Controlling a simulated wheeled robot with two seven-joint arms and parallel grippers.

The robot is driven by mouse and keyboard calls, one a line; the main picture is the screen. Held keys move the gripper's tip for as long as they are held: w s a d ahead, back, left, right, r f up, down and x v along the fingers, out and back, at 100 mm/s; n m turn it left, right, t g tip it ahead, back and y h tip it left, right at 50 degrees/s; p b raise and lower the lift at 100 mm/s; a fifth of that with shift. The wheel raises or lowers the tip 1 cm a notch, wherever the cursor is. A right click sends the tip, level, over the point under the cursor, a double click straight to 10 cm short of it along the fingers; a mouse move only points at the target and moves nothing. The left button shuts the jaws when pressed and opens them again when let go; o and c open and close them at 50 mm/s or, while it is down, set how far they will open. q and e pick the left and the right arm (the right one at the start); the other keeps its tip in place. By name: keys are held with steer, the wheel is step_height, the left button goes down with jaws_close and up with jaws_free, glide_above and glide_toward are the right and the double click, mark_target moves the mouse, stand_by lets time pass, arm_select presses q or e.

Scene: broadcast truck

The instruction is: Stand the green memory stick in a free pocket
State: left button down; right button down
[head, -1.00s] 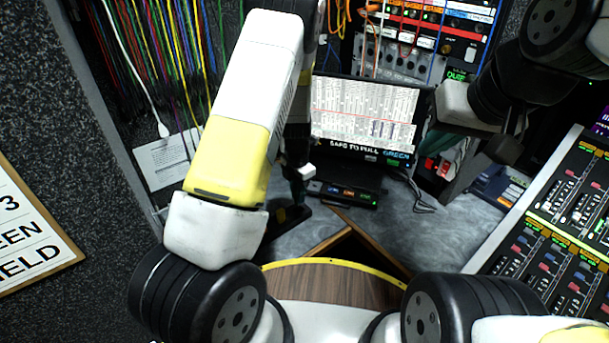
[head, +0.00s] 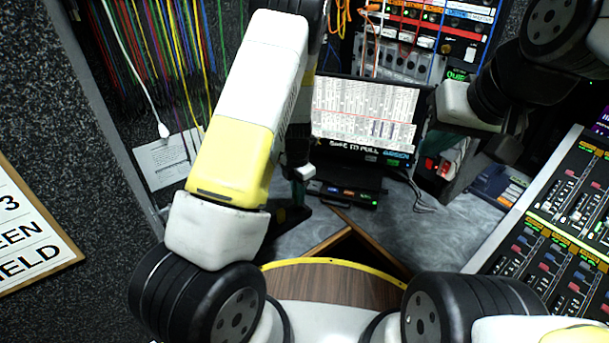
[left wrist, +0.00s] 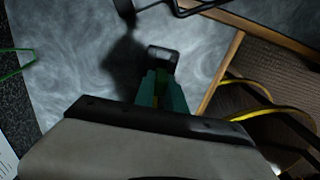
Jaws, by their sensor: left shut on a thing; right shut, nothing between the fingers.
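My left gripper (head: 298,190) is low over the grey desk, left of the laptop, its fingers partly hidden by my arm. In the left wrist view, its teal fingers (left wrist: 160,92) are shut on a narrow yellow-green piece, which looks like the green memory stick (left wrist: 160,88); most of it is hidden. A small dark block (left wrist: 161,56) shows just beyond the fingertips; I cannot tell whether they touch. My right gripper (head: 506,150) is shut and empty, raised right of the laptop. I cannot clearly make out a free pocket.
A blue-grey item (head: 495,186) lies at the right, beside the mixing console (head: 560,215). A wood-edged opening (head: 350,245) cuts into the desk's front. Bare desk (head: 440,230) lies between.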

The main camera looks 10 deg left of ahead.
arm_select(q)
steer(key=shift+f, duration=1.75)
steer(key=c, duration=1.3)
jaws_free()
step_height(320, 180, up, 8)
steer(key=shift+f, duration=0.1)
